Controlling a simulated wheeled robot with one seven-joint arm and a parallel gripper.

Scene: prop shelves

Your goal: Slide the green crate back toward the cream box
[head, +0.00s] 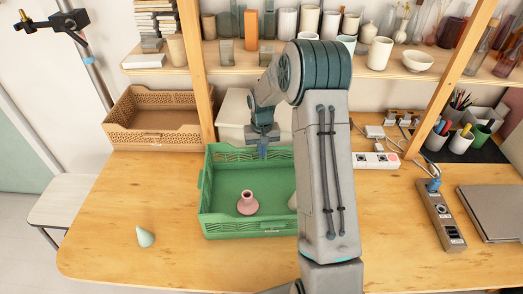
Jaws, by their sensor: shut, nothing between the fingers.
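The green crate (205,205) stands on the wooden table, with its right part hidden behind my arm. A small pink vase-like piece stands inside it, and part of a pale object shows at the arm's edge. The cream box (237,108) is behind the crate, partly covered by my arm. My gripper (263,152) points down at the crate's back side, in front of the cream box. Its fingers are shut and hold nothing. I cannot tell whether it touches the crate.
A tan crate (150,137) stands behind and left of the green one. A pale green cone (145,237) is on the table at front left. A power strip (375,160), pen cups and a grey laptop (493,211) lie to the right. Wooden posts rise beside the cream box. The front-left table is mostly clear.

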